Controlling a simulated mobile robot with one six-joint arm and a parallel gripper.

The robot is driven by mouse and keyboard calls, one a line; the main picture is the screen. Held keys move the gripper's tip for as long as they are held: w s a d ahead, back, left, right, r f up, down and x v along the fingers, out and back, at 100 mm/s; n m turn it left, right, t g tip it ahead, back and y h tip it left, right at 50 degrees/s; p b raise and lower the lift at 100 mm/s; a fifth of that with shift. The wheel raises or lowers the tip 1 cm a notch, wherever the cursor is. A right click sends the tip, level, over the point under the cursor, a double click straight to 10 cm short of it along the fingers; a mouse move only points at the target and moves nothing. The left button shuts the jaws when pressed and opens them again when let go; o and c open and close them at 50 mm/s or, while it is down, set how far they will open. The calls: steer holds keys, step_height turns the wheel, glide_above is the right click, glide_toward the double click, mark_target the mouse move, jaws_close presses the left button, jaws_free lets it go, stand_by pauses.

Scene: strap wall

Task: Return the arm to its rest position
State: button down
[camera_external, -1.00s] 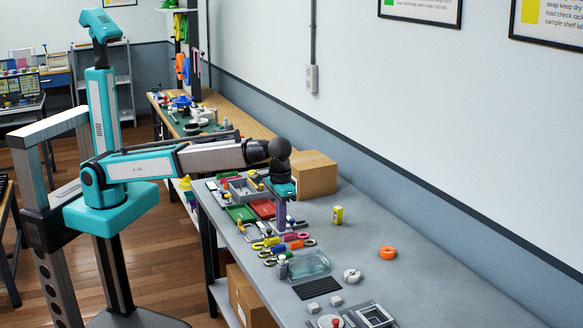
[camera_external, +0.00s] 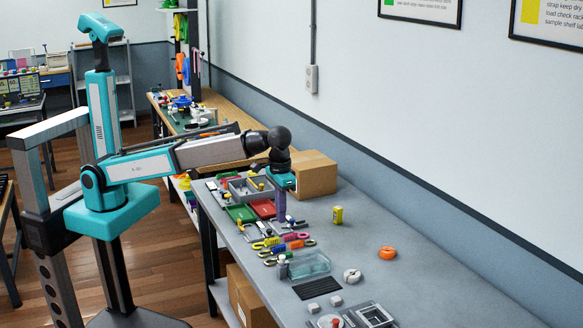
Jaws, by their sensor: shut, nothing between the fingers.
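My arm reaches from my teal column out over the far part of the grey workbench (camera_external: 440,275). My gripper (camera_external: 281,219) hangs pointing down from the black wrist joints, with a teal body and purple fingers. The fingers are shut and hold nothing. Their tips are above the bench, near a row of coloured straps (camera_external: 284,243). The exact gap to the bench is hard to judge.
A cardboard box (camera_external: 316,174) stands close behind my wrist. Grey, green and red trays (camera_external: 243,213) lie left of the gripper. The bench's right side is clear.

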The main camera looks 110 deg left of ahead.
steer(key=s+d+f+m+h+b, duration=0.1)
steer(key=d+f, duration=0.5)
steer(key=f, duration=0.3)
steer(key=d+f+h+b, duration=0.1)
steer(key=d+f, duration=0.5)
steer(key=f, duration=0.4)
steer(key=s+d+f+m, duration=0.1)
steer(key=s+f, duration=0.2)
steer(key=f, duration=0.4)
steer(key=s+d+f, duration=0.2)
steer(key=s+f, duration=0.1)
steer(key=f, duration=0.3)
steer(key=s+a+f+m+g+p, duration=0.1)
steer(key=s+a+f, duration=0.3)
steer(key=s+f, duration=0.35)
steer(key=s+a+f+m+g, duration=0.1)
steer(key=s+a+f+m, duration=0.15)
steer(key=s+f, duration=0.55)
steer(key=s+a+f+m+g+p, duration=0.1)
steer(key=s+a+f, duration=0.1)
steer(key=s, duration=0.6)
steer(key=s+a+f+m+g+y, duration=0.1)
steer(key=s+a+f, duration=0.2)
steer(key=s, duration=0.5)
steer(key=s+a+f+m+g+y+p, duration=0.1)
steer(key=s+a+f, duration=0.1)
steer(key=s, duration=0.7)
steer(key=shift+a+f+g+p, duration=0.25)
steer(key=shift+a+g+p, duration=0.05)
steer(key=shift+a, duration=0.2)
